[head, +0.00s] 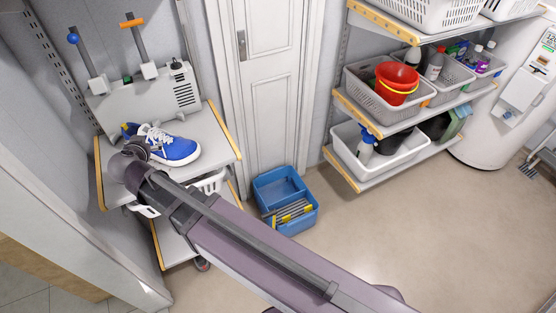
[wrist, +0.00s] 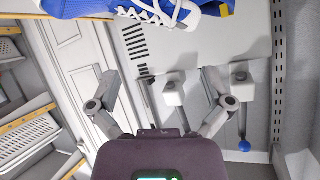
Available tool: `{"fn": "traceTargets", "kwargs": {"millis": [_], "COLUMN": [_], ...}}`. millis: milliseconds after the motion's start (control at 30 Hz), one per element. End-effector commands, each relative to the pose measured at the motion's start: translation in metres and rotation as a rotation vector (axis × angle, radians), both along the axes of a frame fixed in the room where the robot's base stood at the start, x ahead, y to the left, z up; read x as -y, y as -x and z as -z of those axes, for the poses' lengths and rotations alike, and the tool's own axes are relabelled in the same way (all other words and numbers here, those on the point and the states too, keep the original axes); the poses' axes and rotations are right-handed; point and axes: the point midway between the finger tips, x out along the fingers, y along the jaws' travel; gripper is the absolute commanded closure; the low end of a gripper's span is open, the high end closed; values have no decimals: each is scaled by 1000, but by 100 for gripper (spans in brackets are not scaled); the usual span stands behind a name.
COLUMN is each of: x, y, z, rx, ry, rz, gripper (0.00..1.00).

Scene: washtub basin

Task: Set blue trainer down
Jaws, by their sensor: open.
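The blue trainer (head: 178,149), with white laces and a white sole, appears to rest upright on the white top shelf (head: 212,140), its toe to the right. My wrist and gripper (head: 136,148) are just in front of its heel end and hide part of it. In the wrist view, which is upside down, the trainer (wrist: 85,8) is cut off by the top edge. My gripper (wrist: 160,82) is open there, its two fingers spread wide with nothing between them and apart from the trainer.
A grey panel (head: 110,107) with two levers, one blue-knobbed and one orange-handled, stands behind the trainer. A white basket (head: 212,183) sits below the shelf. A blue caddy (head: 278,184) stands on the floor by the door. Stocked shelves (head: 350,110) are at right; the floor between is clear.

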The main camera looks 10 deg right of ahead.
Motion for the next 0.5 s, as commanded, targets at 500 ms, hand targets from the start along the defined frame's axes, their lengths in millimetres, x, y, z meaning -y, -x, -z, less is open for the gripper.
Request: {"fn": "traceTargets", "kwargs": {"millis": [500], "x": [175], "y": [-15], "z": [46], "rx": [-360], "ry": [199], "rz": [126], "gripper": [0]}}
